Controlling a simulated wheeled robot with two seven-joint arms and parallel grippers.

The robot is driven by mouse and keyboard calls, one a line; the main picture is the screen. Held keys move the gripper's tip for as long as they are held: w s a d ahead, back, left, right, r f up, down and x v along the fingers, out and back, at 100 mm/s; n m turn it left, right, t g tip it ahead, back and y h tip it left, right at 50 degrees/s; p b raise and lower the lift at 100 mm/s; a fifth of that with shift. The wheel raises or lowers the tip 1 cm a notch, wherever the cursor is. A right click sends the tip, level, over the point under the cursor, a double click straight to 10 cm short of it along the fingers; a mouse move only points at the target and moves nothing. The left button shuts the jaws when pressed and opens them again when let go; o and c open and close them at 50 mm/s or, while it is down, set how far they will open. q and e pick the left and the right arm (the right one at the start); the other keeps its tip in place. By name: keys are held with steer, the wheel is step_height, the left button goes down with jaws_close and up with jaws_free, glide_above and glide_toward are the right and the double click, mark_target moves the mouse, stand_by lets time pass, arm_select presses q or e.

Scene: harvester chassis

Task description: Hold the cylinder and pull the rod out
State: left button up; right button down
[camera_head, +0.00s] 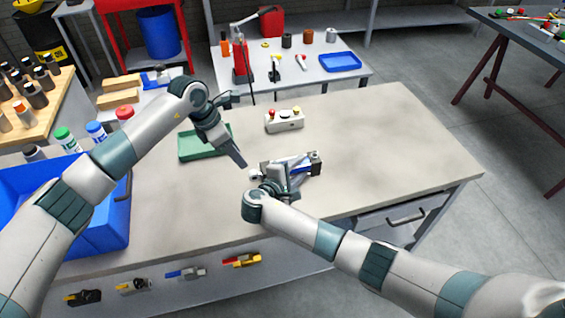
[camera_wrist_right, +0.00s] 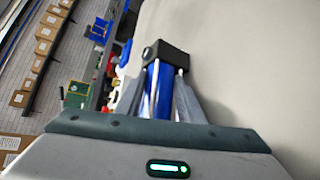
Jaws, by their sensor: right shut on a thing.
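The cylinder (camera_head: 315,161) lies on the workbench, with a dark end block on its right. In the right wrist view its blue body (camera_wrist_right: 158,88) and black end block (camera_wrist_right: 167,57) show between my fingers. A small pale end, likely the rod (camera_head: 254,175), shows at the left; the rest of the rod is hidden. My right gripper (camera_head: 287,172) is shut on the cylinder from the front.
A control box (camera_head: 284,121) with a red button stands behind the cylinder. A green tray (camera_head: 192,147) lies behind my left gripper. A blue bin (camera_head: 112,232) is at the left. The workbench (camera_head: 400,150) is bare on the right.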

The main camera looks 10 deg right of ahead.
mark_target(251, 173)
arm_select(q)
steer(key=shift+w+a+r+m+h, duration=0.1)
steer(key=shift+a+r+m+h, duration=0.05)
steer(key=shift+a+r+m, duration=0.4)
steer(key=shift+w+a+r+m+h, duration=0.15)
steer(key=shift+a+r+m, duration=0.15)
steer(key=shift+r+m, duration=0.3)
steer(key=shift+d+f, duration=0.1)
steer(key=shift+f, duration=0.05)
steer(key=x, duration=1.1)
steer(key=shift+s+f, duration=0.2)
steer(key=shift+f, duration=0.15)
jaws_close()
